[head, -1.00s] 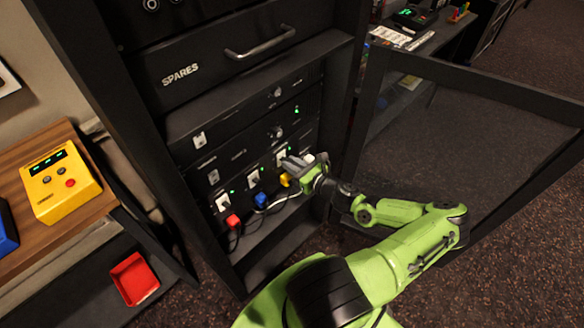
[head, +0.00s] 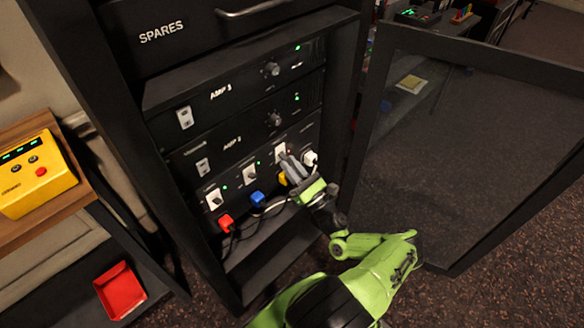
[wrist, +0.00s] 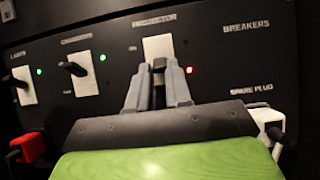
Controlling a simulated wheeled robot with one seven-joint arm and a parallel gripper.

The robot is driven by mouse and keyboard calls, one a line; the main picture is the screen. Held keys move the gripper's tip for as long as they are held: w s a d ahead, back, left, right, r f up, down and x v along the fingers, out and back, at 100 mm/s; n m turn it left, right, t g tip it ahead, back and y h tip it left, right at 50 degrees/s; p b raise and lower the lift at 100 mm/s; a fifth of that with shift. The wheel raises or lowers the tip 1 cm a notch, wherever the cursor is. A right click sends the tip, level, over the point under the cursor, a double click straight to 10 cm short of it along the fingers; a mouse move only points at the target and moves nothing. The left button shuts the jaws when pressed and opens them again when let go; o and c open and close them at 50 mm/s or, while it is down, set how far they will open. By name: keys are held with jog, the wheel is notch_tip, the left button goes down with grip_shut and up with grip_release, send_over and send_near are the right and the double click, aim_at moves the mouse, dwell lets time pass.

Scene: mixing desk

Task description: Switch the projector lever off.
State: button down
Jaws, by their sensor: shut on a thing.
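The breaker panel (wrist: 215,45) holds three white lever plates in a row. The right-hand lever (wrist: 159,64), under a label too blurred to read, sits between the fingertips of my gripper (wrist: 158,75), which is shut on it. A red light (wrist: 190,70) glows beside this plate (wrist: 157,47). The middle lever (wrist: 74,68) and the left lever (wrist: 20,82), labelled LAMPS, have green lights beside them. In the head view my gripper (head: 287,163) reaches the right-hand plate (head: 279,151) and partly hides it; the lever there is hidden.
Below the levers are a red plug (head: 225,221), a blue plug (head: 256,198), a partly hidden yellow plug (head: 282,180) and a white plug (head: 310,158) with cables. The open cabinet door (head: 460,150) stands right of my arm. A yellow box (head: 38,175) lies on the left desk.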

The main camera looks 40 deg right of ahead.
jog(key=shift+f, duration=0.1)
dwell(0.5)
jog(key=c, duration=1)
grip_release()
jog(key=shift+c, duration=0.2)
jog(key=s+f+p, duration=0.1)
jog(key=s, duration=1.3)
jog(key=shift+s+d+f, duration=0.2)
jog(key=shift+f, duration=0.15)
jog(key=shift+w, duration=0.1)
